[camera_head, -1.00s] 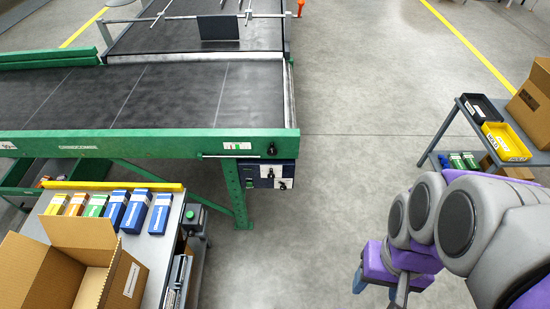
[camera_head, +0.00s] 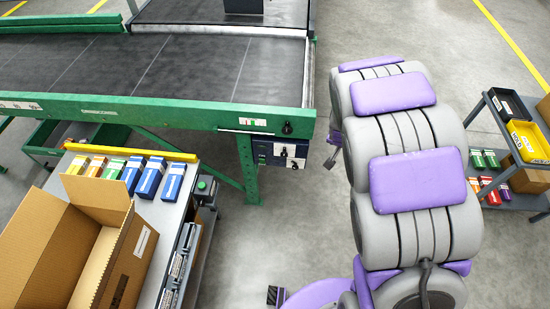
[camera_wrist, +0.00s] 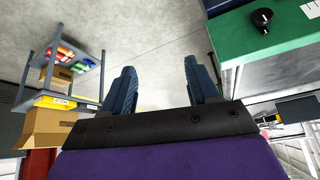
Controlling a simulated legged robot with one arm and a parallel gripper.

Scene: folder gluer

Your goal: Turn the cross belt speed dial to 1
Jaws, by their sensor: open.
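The green conveyor frame's end carries a black round knob (camera_head: 287,128), with a dark blue control panel (camera_head: 262,152) below it that bears small knobs (camera_head: 291,163). The labels are too small to read, so I cannot tell which is the cross belt speed dial. In the wrist view, a black knob (camera_wrist: 262,18) shows on the green frame at upper right. My gripper (camera_wrist: 160,82) is open and empty, its two dark blue fingers apart. It touches nothing. In the head view, my arm mostly hides it, just right of the conveyor's end.
A side table (camera_head: 152,254) with an open carton (camera_head: 68,258) and small boxes stands at lower left, beside the green conveyor frame (camera_head: 150,107). A shelf cart (camera_head: 484,124) with bins and boxes stands at right. Bare floor (camera_head: 440,50) lies between conveyor and cart.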

